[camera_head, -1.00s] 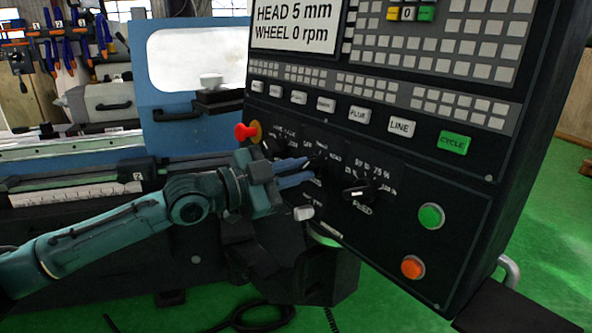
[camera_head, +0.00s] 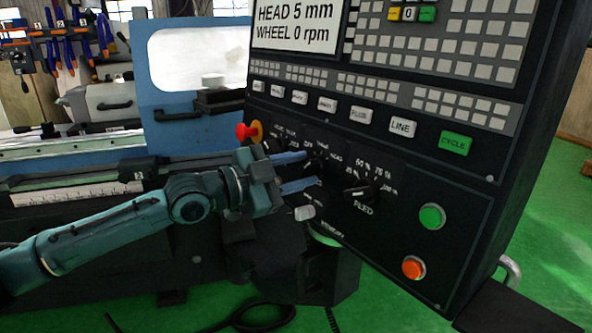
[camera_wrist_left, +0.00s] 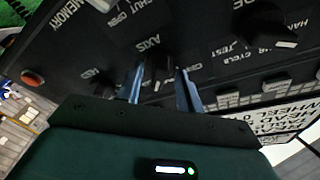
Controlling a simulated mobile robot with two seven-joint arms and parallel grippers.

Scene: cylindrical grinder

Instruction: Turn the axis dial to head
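The axis dial (camera_head: 319,163) is a black knob on the dark control panel (camera_head: 455,205). My left gripper (camera_head: 305,168) is in front of it, with its two blue fingers spread apart. In the left wrist view the dark axis dial (camera_wrist_left: 158,70) shows below the AXIS label, between the open fingertips (camera_wrist_left: 160,82). I see a gap beside the dial; whether a finger touches it I cannot tell. The dial's pointer direction is too dark to read. My right gripper is in neither view.
The feed dial (camera_head: 360,192), a green button (camera_head: 432,216) and an orange button (camera_head: 413,267) lie to the right. A red and yellow emergency knob (camera_head: 250,131) and a grey-tipped knob (camera_head: 304,212) are close to my left gripper. The screen (camera_head: 294,27) reads HEAD 5 mm, WHEEL 0 rpm.

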